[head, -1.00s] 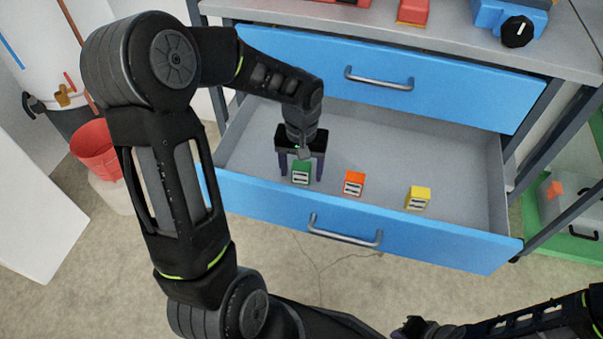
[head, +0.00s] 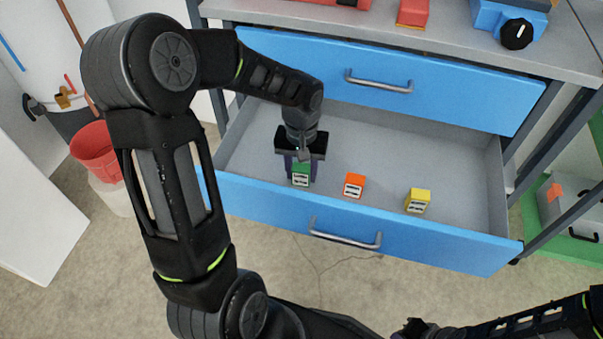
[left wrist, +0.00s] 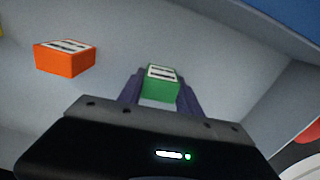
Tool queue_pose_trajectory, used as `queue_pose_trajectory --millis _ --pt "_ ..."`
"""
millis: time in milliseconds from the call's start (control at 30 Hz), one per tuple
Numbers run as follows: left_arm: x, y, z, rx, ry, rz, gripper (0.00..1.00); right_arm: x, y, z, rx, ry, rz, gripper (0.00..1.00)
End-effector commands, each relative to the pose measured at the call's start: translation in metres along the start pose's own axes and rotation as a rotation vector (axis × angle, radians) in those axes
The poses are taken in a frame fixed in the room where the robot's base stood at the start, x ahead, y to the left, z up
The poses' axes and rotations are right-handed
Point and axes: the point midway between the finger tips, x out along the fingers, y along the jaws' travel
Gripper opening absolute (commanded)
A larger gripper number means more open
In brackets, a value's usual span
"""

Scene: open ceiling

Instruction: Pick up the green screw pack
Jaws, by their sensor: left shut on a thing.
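The green screw pack (head: 301,177) stands in the open blue drawer, at the left of a row of packs. My left gripper (head: 300,170) points down into the drawer and is shut on the green pack, one finger on each side. In the left wrist view the green pack (left wrist: 161,84) sits between the two purple-grey fingers (left wrist: 160,92). I cannot tell whether it is clear of the drawer floor. Part of my right arm shows at the lower right of the head view, but its gripper jaws cannot be made out.
An orange pack (head: 354,186) and a yellow pack (head: 418,201) stand to the right in the same drawer. The drawer's blue front (head: 265,207) and the closed upper drawer (head: 440,90) bound the space. The drawer's right part is bare.

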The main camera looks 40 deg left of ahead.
Motion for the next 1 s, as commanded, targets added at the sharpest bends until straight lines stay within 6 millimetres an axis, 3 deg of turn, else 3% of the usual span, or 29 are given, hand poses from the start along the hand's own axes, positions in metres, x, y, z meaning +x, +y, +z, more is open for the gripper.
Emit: queue_pose_trajectory --millis 367,733,1000 --pt "0.000 0.000 0.000 0.000 0.000 0.000 0.00 0.000 0.000 0.000 0.000 0.000 0.000 0.00" --pt "-0.006 0.000 -0.001 0.000 0.002 0.001 0.00 -0.002 -0.001 0.000 0.000 0.000 0.000 0.00" --pt "-0.049 0.000 -0.001 0.000 0.005 0.001 0.00 -0.014 -0.005 0.000 -0.001 0.000 0.000 0.00"
